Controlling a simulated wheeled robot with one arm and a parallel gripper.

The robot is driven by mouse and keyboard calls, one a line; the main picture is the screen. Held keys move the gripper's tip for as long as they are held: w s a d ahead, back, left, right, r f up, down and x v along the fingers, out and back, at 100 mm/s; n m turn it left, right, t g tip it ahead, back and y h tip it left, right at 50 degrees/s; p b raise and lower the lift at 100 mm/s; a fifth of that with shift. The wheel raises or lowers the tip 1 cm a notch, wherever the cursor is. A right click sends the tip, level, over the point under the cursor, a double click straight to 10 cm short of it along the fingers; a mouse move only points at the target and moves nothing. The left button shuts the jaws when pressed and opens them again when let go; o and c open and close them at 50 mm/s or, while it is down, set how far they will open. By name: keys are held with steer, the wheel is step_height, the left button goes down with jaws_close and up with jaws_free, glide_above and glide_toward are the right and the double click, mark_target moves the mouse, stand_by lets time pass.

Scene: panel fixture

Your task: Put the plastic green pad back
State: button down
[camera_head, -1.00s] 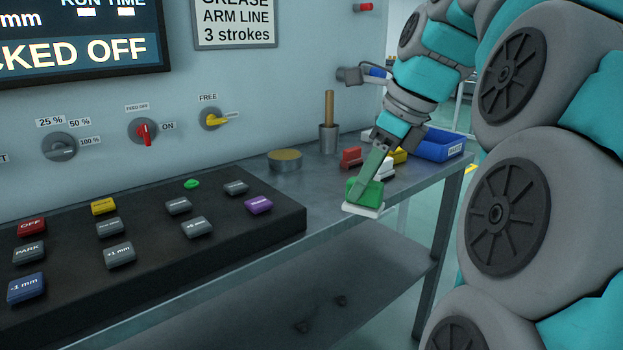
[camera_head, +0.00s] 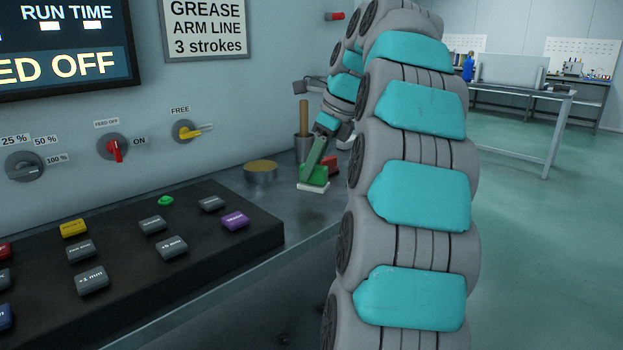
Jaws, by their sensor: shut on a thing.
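The green pad (camera_head: 312,177), with a white base, is in my gripper (camera_head: 315,166) at the bench's right part. My gripper is shut on it from above. The pad is low over the bench top; whether it touches the bench is unclear. The black button panel (camera_head: 262,235) lies to the left, with yellow, purple and several grey keys. Among them, a small bright green piece (camera_head: 165,201) stands in the back row without a square key cap on it.
A round tin (camera_head: 261,171) and a metal cup (camera_head: 303,150) with a wooden handle stand behind the pad. My arm hides the bench's right end. Wall switches (camera_head: 113,147) are above the panel.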

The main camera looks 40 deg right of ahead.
mark_target(312, 179)
steer(key=shift+w+d+f, duration=0.15)
steer(key=shift+w+d, duration=0.05)
steer(key=shift+w, duration=0.2)
steer(key=shift+f, duration=1.7)
steer(key=c, duration=0.6)
jaws_free()
steer(key=shift+r, duration=0.1)
